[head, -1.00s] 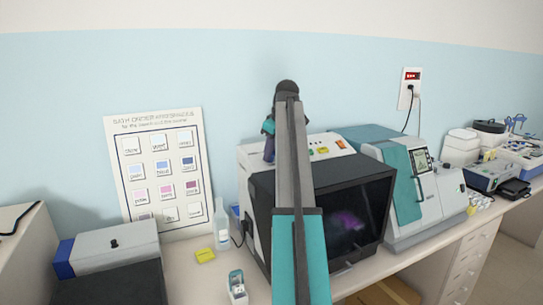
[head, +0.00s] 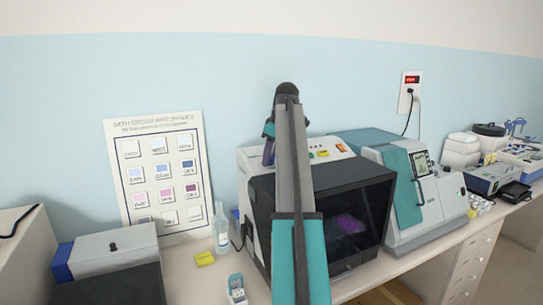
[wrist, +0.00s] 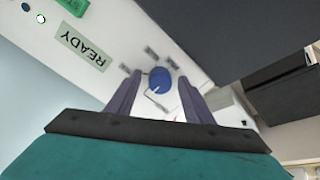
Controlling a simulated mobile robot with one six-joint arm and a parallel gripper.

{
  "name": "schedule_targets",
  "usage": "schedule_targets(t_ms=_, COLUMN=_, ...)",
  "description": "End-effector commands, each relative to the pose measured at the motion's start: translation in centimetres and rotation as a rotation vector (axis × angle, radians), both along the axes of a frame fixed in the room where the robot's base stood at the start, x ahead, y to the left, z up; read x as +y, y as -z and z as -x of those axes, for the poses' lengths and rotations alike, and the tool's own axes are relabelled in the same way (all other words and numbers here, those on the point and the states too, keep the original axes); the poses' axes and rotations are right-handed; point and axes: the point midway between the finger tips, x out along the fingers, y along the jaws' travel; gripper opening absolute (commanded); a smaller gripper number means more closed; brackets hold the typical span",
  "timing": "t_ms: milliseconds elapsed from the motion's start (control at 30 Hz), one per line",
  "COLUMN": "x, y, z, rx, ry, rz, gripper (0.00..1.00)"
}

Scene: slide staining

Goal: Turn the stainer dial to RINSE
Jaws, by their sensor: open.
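The stainer's blue round dial (wrist: 160,79) with a white pointer mark shows in the wrist view. The mark lies at its lower-left edge in that picture. Small grey labels sit around the dial, too small to read. My gripper (wrist: 160,85) is open, with one purple finger on each side of the dial in this view. I cannot tell whether the fingers touch it. In the head view the stainer (head: 247,170) stands on the bench behind my arm, which hides the dial. My gripper (head: 268,153) is partly hidden by my arm above the stainer's top.
A READY label (wrist: 82,47) is on the panel in the wrist view. A teal and white machine (head: 440,205) stands to the right. A bottle (head: 221,235) and a yellow block (head: 205,259) are to the left.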

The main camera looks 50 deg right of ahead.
Motion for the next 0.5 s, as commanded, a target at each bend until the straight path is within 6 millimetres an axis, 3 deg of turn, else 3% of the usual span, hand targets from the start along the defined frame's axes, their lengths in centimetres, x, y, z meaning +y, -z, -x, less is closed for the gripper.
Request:
schedule_targets(t_ms=267, x=0.0, y=-1.0, z=0.4, rx=-0.001, ry=0.0, rz=0.001, gripper=0.47)
schedule_targets(t_ms=500, x=0.2, y=-3.5, z=1.3, rx=-0.003, ry=0.001, rz=0.002, gripper=0.47)
